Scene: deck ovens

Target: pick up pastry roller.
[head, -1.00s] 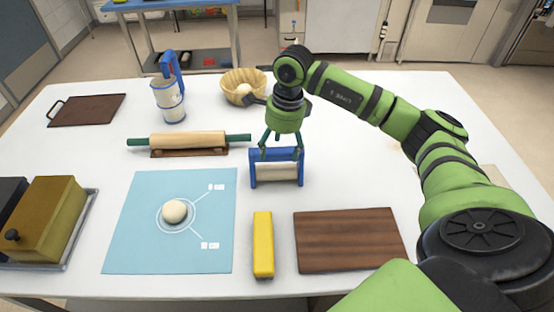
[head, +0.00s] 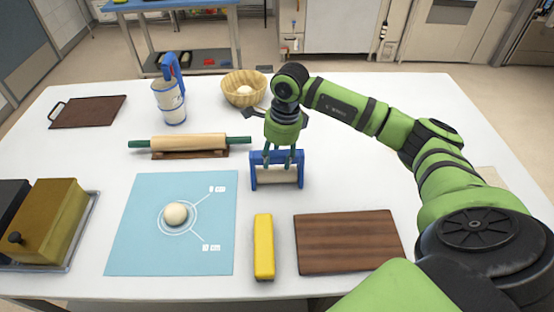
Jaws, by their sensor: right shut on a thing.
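The pastry roller (head: 276,176) has a blue frame with a pale roller in it. It stands on the white table, to the right of the blue mat's top corner. My right gripper (head: 283,160) comes down from above and is shut on the top bar of the blue frame. The roller's lower edge appears to be at the table surface. My left gripper is not in view.
A blue mat (head: 140,245) with a dough ball (head: 175,213), a yellow block (head: 263,247) and a brown board (head: 349,241) lie in front. A rolling pin (head: 188,142) rests on a wooden stand. A jug (head: 170,103) and basket (head: 243,88) stand behind.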

